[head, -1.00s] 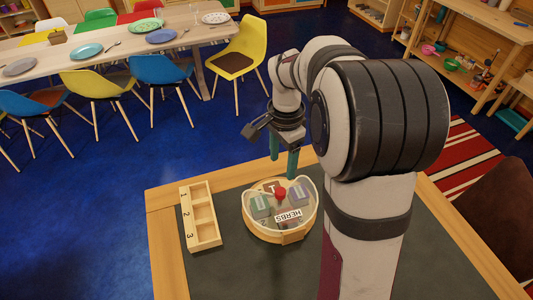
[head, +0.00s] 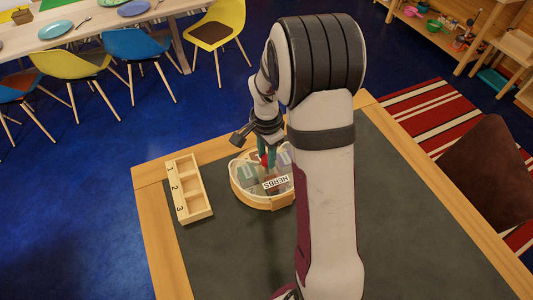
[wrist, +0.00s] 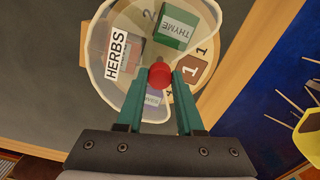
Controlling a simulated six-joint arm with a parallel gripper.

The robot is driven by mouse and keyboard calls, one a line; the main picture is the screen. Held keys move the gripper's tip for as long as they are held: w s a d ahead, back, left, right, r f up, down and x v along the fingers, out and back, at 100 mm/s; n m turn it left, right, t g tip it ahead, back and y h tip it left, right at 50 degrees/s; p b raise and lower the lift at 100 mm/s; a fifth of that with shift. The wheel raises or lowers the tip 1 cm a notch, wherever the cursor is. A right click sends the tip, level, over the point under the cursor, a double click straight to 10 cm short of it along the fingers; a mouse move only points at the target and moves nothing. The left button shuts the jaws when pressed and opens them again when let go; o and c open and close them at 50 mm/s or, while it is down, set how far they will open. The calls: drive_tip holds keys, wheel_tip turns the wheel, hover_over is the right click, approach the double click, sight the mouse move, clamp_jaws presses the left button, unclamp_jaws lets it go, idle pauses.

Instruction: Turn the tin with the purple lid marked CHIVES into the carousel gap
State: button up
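The round carousel (head: 262,203) stands on the dark table top, with a pale wooden rim, a clear cover and a white HERBS label. Its red centre knob (wrist: 159,76) lies between the teal fingertips of my gripper (wrist: 160,73); contact is unclear.
A wooden rack (head: 189,188) numbered 1, 2, 3 stands left of the carousel, its compartments apparently empty. The dark table top (head: 225,255) is clear in front, bordered by a wooden edge. Chairs and a dining table are beyond.

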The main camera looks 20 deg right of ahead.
clamp_jaws()
drive_tip(key=shift+n, duration=0.3)
drive_tip(key=n, duration=0.3)
drive_tip(key=shift+n, duration=0.3)
drive_tip(key=n, duration=0.9)
drive_tip(key=shift+n, duration=2.2)
